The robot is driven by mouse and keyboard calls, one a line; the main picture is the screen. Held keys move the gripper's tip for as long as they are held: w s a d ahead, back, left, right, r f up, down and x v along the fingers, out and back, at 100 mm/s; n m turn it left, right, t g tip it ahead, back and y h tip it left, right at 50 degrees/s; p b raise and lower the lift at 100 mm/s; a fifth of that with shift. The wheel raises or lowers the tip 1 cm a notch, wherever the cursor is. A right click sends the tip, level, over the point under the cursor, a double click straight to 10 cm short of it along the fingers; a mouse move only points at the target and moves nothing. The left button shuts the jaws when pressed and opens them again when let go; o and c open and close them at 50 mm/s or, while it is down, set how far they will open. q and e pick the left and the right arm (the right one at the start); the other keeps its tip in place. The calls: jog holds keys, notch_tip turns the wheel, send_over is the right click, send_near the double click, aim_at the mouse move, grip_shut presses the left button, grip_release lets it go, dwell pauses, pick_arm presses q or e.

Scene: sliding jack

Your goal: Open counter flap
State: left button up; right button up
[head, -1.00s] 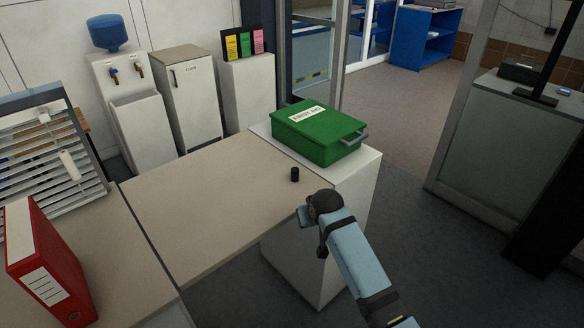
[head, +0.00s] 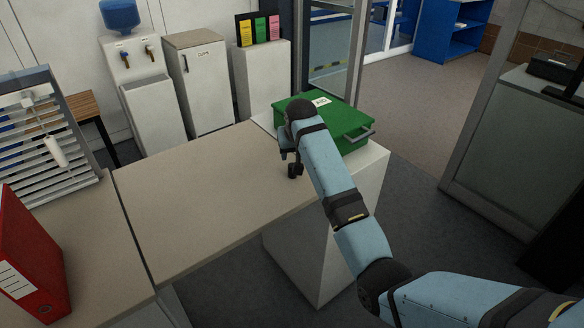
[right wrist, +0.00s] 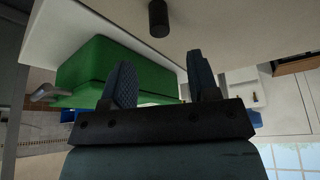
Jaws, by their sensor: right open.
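The counter flap (head: 200,190) is a flat beige panel in the head view, lying level between the left counter and a white pedestal (head: 320,250). A short black knob (right wrist: 158,18) stands on the flap in the right wrist view; in the head view my right arm and gripper largely obscure that spot. My right gripper (head: 293,168) is over the flap's right end, in front of the green box. In the wrist view its two fingers (right wrist: 165,75) are apart with nothing between them, and the knob is beyond their tips. My left gripper is not in view.
A green labelled box (head: 352,128) sits on the pedestal, close beside my right gripper. A red binder (head: 30,260) and a slatted rack (head: 60,150) stand on the left counter (head: 95,260). A water dispenser and white cabinets line the back.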

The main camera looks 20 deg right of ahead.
aim_at(292, 165)
jog(key=x, duration=1)
jog(key=shift+d, duration=0.1)
jog(key=shift+c, duration=0.3)
grip_shut()
jog(key=shift+r, duration=0.15)
